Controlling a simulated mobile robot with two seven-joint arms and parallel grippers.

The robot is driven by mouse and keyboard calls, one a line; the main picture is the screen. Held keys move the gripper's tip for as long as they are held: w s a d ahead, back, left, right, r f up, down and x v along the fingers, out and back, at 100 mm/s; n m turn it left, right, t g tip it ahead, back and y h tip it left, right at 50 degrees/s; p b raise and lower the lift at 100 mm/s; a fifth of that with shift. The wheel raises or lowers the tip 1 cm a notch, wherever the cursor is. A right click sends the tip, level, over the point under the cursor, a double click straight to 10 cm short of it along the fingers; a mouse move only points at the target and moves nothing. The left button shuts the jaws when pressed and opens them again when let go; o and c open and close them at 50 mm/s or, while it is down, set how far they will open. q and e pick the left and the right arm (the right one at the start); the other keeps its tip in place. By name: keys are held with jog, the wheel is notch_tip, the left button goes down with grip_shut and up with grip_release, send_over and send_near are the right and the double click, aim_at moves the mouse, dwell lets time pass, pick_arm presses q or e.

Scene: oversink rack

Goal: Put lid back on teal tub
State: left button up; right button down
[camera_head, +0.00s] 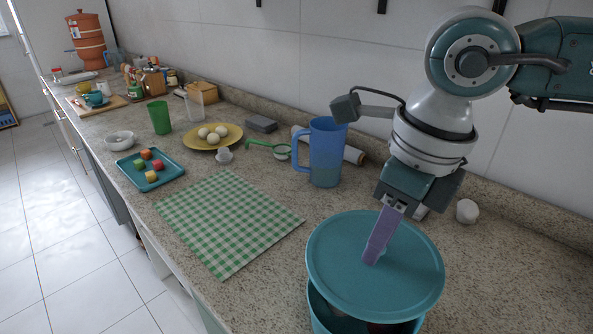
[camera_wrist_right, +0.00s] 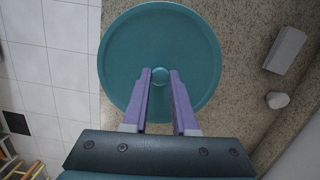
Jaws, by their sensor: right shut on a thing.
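The teal lid (camera_head: 340,250) is a round flat disc with a small knob at its centre. My right gripper (camera_head: 372,258) is shut on the lid's knob from above; the lid also shows in the right wrist view (camera_wrist_right: 160,35), with the knob between the purple fingers (camera_wrist_right: 160,77). The teal tub (camera_head: 330,318) stands below at the bottom of the head view. The lid is over the tub and slightly off it, with a dark opening showing at the front. Whether the lid touches the rim at the back is hidden. My left gripper is out of view.
A blue pitcher (camera_head: 326,152) stands behind and left of the lid. A green checked cloth (camera_head: 228,222) lies flat to the left. A small white cup (camera_head: 467,211) is at the back right. A teal tray (camera_head: 150,170) holds several small coloured pieces.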

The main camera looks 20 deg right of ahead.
aim_at(381, 257)
notch_tip(381, 257, down, 6)
jog(key=b, duration=0.4)
jog(key=shift+r, duration=0.15)
jog(key=shift+b, duration=0.3)
dwell(0.9)
jog(key=shift+b, duration=0.35)
dwell(0.8)
dwell(0.3)
jog(key=c, duration=0.9)
grip_release()
jog(key=o, duration=0.8)
